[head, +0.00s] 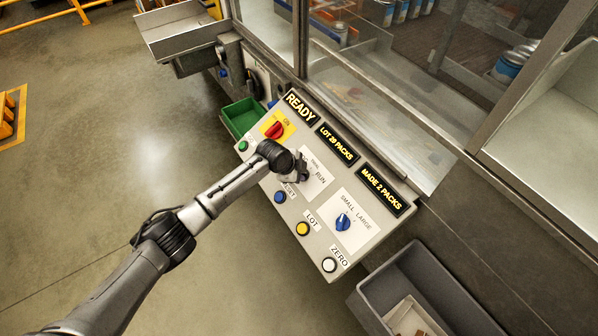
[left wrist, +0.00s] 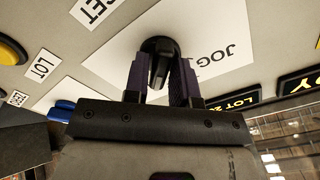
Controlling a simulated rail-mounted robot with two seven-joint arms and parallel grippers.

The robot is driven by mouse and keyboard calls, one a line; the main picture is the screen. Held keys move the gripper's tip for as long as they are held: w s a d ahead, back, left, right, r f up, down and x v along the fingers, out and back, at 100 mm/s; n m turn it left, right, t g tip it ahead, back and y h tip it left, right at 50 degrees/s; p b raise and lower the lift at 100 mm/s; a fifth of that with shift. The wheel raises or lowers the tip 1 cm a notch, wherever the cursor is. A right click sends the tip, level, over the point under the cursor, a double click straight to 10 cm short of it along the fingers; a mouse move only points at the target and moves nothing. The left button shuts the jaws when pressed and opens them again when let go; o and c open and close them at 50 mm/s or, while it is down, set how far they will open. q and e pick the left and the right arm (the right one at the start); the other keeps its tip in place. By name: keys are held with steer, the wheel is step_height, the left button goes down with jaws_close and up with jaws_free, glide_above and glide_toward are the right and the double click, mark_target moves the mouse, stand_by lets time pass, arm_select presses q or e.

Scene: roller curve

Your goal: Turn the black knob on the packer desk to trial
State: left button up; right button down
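The black knob (left wrist: 160,62) sits on a white plate of the packer desk (head: 316,225). The plate reads RUN in the head view (head: 319,182) and shows the letters JOG in the left wrist view (left wrist: 216,64). My left gripper (head: 300,172) is at this knob and hides most of it in the head view. In the left wrist view its purple fingers (left wrist: 160,75) stand on either side of the knob's grip and look closed on it. Where the knob points is hard to tell. My right gripper is in neither view.
A red switch (head: 274,130) on yellow, a blue SMALL/LARGE knob (head: 343,222) and blue, yellow (head: 303,228) and white buttons (head: 329,265) surround it. A grey bin (head: 425,275) stands at lower right.

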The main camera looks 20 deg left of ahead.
arm_select(q)
jaws_close()
steer(key=shift+r+n+p, duration=0.15)
steer(key=shift+n+p, duration=0.65)
steer(key=shift+p, duration=0.1)
steer(key=shift+n+p, duration=0.95)
steer(key=shift+n, duration=0.25)
steer(key=n+p, duration=0.2)
steer(key=n, duration=0.1)
steer(key=shift+n+p, duration=0.35)
steer(key=shift+n, duration=0.65)
steer(key=shift+f, duration=0.2)
steer(key=shift+o, duration=1.9)
jaws_free()
